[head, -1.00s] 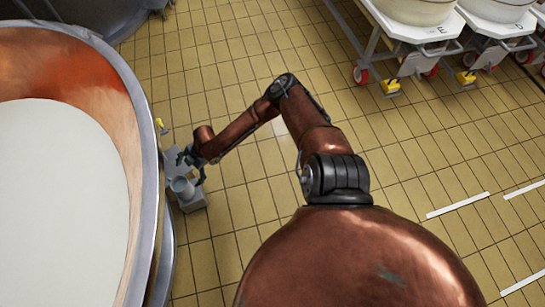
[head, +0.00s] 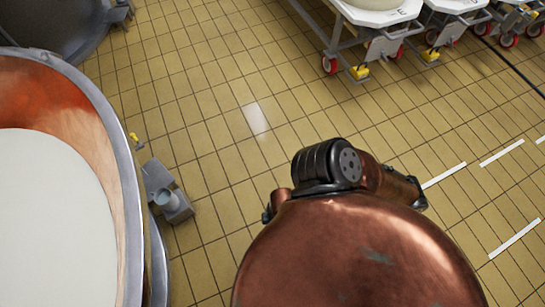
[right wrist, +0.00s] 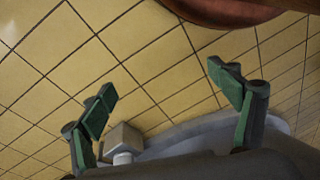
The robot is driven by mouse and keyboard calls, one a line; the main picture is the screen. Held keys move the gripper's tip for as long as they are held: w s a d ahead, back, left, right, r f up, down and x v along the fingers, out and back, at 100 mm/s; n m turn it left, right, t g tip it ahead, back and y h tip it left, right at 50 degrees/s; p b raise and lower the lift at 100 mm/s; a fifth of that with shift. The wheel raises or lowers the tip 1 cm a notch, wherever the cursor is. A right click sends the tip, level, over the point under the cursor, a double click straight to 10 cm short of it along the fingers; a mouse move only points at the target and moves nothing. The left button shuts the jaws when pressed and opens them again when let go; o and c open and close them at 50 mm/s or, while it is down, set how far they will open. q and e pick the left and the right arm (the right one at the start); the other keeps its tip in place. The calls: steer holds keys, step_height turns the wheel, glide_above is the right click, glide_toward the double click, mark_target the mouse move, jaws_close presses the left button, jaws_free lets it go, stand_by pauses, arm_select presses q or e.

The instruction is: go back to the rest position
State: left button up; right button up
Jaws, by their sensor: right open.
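My right gripper (right wrist: 166,100) shows in the right wrist view. My left gripper is in neither view.
A large vat (head: 112,135) of white liquid stands at the left. A grey fitting (head: 167,200) with a round cup sits against its side, apart from my arm. Wheeled carts (head: 378,16) stand at the top right. Tiled floor between is clear.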

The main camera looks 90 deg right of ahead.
steer(key=shift+s+d+r, duration=0.25)
steer(key=shift+s+d, duration=0.2)
steer(key=shift+s, duration=0.15)
